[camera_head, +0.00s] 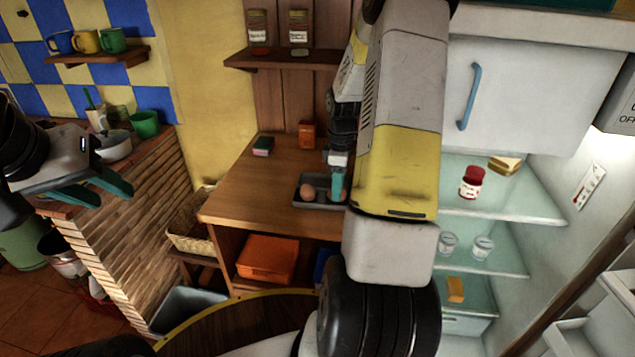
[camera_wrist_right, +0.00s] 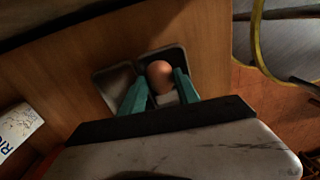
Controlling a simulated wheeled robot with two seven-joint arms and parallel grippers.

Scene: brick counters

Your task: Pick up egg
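The brown egg (camera_head: 308,191) lies in a dark grey tray (camera_head: 323,202) on the wooden counter. In the right wrist view the egg (camera_wrist_right: 160,74) sits in one compartment of the tray (camera_wrist_right: 113,80), and the other compartment looks empty. My right gripper (camera_head: 338,184) is low over the tray, just right of the egg in the head view. In the wrist view its teal fingers (camera_wrist_right: 160,90) are apart, with the egg showing between their tips; contact cannot be told. My left gripper (camera_head: 98,188) is open and empty at the far left, away from the tray.
A green-topped box (camera_head: 263,146) and an orange-brown box (camera_head: 307,134) stand farther back on the counter (camera_head: 243,190). A shelf (camera_head: 282,60) with jars hangs above. An open fridge (camera_head: 510,200) is at right. A wicker basket (camera_head: 193,232) is below left.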

